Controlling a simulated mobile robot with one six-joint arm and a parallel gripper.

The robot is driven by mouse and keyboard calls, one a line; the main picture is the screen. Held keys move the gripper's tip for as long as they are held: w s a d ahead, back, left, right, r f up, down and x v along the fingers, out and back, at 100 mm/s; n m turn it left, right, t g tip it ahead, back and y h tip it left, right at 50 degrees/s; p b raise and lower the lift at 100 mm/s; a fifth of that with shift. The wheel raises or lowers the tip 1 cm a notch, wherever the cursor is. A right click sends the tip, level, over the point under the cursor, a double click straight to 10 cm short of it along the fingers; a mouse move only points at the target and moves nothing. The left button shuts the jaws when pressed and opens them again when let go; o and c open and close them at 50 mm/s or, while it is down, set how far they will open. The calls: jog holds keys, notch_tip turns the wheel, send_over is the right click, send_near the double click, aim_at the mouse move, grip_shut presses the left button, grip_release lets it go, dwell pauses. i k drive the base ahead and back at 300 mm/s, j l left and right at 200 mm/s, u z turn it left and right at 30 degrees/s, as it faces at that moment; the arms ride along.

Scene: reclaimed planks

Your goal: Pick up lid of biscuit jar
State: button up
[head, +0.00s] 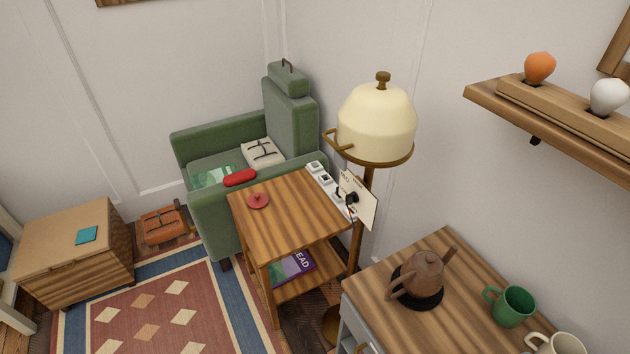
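A small round red lid (258,201) with a knob lies on top of the wooden side table (290,217), near its back left corner. It looks like the lid of the biscuit jar, but I see no jar beside or under it. The table top around the lid is bare. My gripper is not in the head view, so I cannot see where it is relative to the lid.
A green armchair (207,218) stands behind the table, with a red case (240,178) on it. A floor lamp (376,122) and a white strip (323,179) are at the table's right. A brown teapot (424,271) stands on the front cabinet (390,325). The patterned rug (160,318) is clear.

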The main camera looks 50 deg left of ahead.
aim_at(257, 200)
jog(key=u, duration=2.15)
jog(key=z, duration=0.45)
jog(key=j+z, duration=0.1)
jog(key=z, duration=0.8)
jog(key=k+z, duration=0.1)
jog(key=z, duration=0.8)
jog(key=k+z, duration=0.1)
jog(key=z, duration=0.35)
jog(key=j+u, duration=0.2)
jog(key=j, duration=0.4)
jog(key=j+u, duration=0.2)
jog(key=j, duration=0.45)
jog(key=i+j+u, duration=0.2)
jog(key=j, duration=0.4)
jog(key=j+u, duration=0.25)
jog(key=j, duration=0.35)
jog(key=i+j+u, duration=0.2)
jog(key=j, duration=0.35)
jog(key=i+j+u, duration=0.2)
jog(key=j, duration=0.35)
jog(key=i+j+u, duration=0.2)
jog(key=j, duration=0.35)
jog(key=i+j+u, duration=0.2)
jog(key=j, duration=0.25)
jog(key=i, duration=0.1)
